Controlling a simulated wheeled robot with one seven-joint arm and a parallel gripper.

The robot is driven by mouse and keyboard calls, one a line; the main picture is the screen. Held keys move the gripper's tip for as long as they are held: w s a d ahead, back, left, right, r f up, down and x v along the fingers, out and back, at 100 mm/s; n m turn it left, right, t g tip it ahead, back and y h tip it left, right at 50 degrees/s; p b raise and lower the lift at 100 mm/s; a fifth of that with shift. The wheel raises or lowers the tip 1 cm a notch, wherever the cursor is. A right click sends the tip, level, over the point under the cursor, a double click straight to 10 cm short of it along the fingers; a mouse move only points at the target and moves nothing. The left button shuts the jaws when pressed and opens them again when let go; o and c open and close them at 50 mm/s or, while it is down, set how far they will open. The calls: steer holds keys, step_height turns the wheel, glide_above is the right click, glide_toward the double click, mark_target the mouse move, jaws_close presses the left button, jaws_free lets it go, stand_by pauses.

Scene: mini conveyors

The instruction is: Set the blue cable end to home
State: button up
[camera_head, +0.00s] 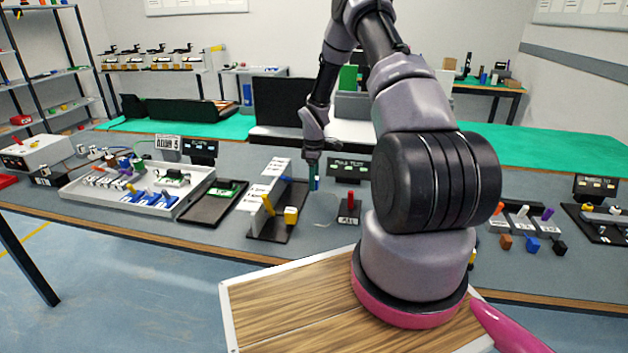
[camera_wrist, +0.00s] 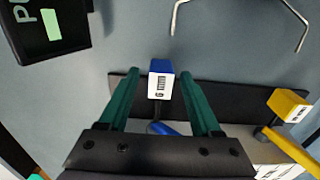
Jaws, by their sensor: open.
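The blue cable end (camera_wrist: 161,68) is a small blue block with a white labelled face, seen between my fingers in the wrist view. A blue rod (camera_wrist: 172,128) shows below it, partly hidden by my gripper. I cannot read which slot is home.
A yellow cable end (camera_wrist: 290,105) sits right of the blue one; it also shows in the head view (camera_head: 291,215). The pull test display (camera_head: 348,168) stands behind, and a red-handled block (camera_head: 349,210) to the right.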

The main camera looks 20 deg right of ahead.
jaws_close()
stand_by(1.4)
